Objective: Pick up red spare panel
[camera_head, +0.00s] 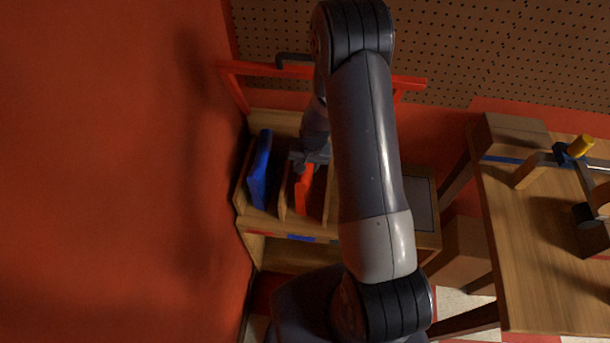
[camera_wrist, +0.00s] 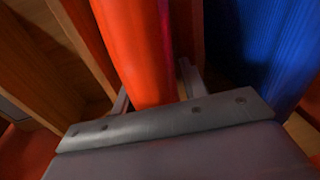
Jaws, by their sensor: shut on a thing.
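The red spare panel (camera_head: 304,190) stands upright in a slot of the wooden rack, seen in the head view. It also fills the upper middle of the wrist view (camera_wrist: 140,50). My gripper (camera_head: 307,166) is above the rack, at the panel's upper edge. In the wrist view my gripper (camera_wrist: 152,92) has a finger on each side of the panel and is shut on it. The panel's lower part is hidden in the slot, and my arm covers part of the rack.
A blue panel (camera_head: 260,168) stands in the slot to the left; in the wrist view it is on the right (camera_wrist: 270,50). Wooden dividers (camera_head: 330,200) flank the red panel. A red frame (camera_head: 240,68) rises behind the rack. A wooden table (camera_head: 540,240) stands at right.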

